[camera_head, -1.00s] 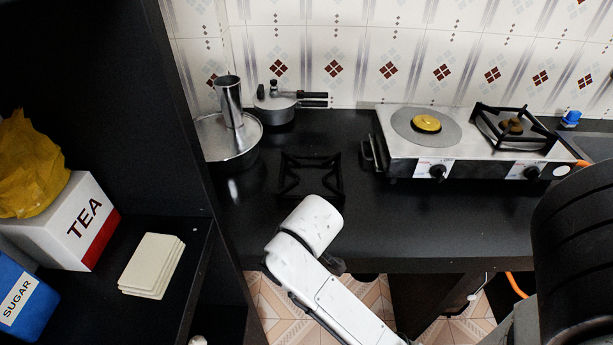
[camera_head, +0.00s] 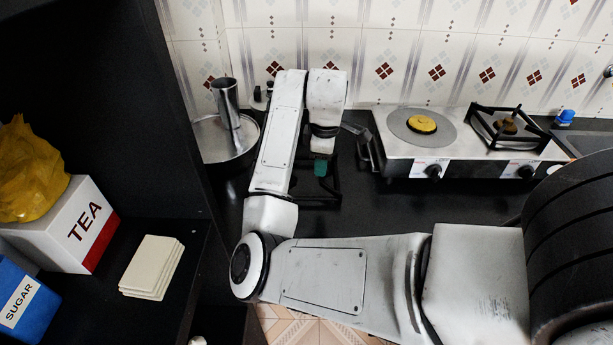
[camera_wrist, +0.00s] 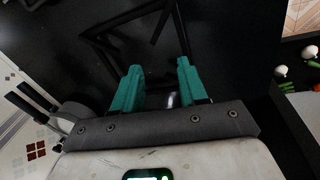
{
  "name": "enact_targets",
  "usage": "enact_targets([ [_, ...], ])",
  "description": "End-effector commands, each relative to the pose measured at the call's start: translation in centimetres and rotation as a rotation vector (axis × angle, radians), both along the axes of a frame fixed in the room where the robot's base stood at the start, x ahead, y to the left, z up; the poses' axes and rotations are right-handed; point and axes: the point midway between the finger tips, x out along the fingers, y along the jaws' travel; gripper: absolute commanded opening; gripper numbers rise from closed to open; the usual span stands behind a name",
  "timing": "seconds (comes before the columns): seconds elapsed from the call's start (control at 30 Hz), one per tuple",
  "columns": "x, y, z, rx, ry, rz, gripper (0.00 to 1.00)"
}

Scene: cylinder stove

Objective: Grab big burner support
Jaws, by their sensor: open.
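A black square burner support (camera_head: 337,183) lies on the dark counter left of the stove, mostly hidden behind my arm in the head view. In the wrist view its dark bars (camera_wrist: 103,51) show beyond my fingers. My gripper (camera_wrist: 158,82) is open, with two teal fingers apart and nothing clearly held between them. In the head view a teal finger (camera_head: 320,168) shows over the support; whether it touches cannot be told. Another black support (camera_head: 481,123) stands on the stove's right burner. Which one is the big one is not clear by size.
The steel stove (camera_head: 390,151) stands at the right, its left burner (camera_head: 422,124) bare. A metal pan with a tall cup (camera_head: 227,101) stands at the left. A dark shelf at the far left holds a tea box (camera_head: 80,225) and tiles (camera_head: 152,267).

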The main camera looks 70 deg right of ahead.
Motion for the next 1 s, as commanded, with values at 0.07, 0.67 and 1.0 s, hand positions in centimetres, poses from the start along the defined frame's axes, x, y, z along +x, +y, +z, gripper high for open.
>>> enact_targets([
  [0.07, 0.7, 0.6, 0.2, 0.072, -0.01, 0.055, 0.43],
  [0.67, 2.0, 2.2, -4.7, 0.182, -0.023, 0.17, 0.43],
  [1.0, 2.0, 2.6, -7.9, 0.182, -0.025, 0.169, 0.43],
])
